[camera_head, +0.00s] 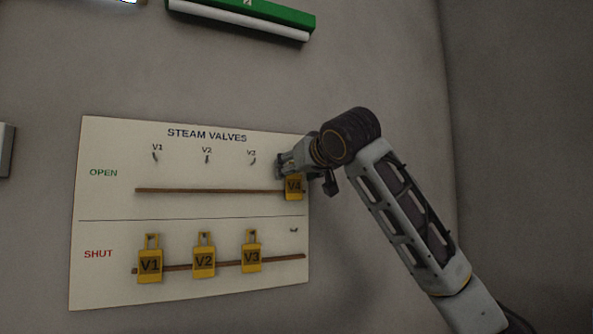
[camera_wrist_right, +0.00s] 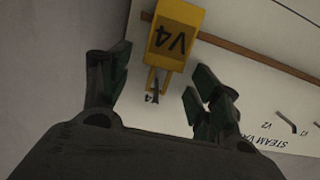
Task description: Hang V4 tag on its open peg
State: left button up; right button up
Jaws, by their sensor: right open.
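The yellow V4 tag (camera_head: 294,187) is at the right end of the OPEN row on the white board (camera_head: 190,292). In the right wrist view the tag (camera_wrist_right: 175,35) lies against the board, across the brown rail, and a dark peg (camera_wrist_right: 155,89) shows within its narrow loop. The tag appears to hang on this peg. My right gripper (camera_head: 283,165) is at the tag's upper end; its fingers (camera_wrist_right: 157,88) are spread apart on either side of the loop, not touching the tag. My left gripper is not in view.
Yellow tags V1 (camera_head: 150,266), V2 (camera_head: 204,262) and V3 (camera_head: 251,258) hang in the SHUT row. The SHUT peg at far right (camera_head: 294,230) is bare. OPEN pegs V1 (camera_head: 155,157), V2 (camera_head: 207,158) and V3 (camera_head: 252,160) are bare. A green-and-white fixture (camera_head: 245,14) is above.

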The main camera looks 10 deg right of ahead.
jog(key=v, duration=1.2)
dwell(0.7)
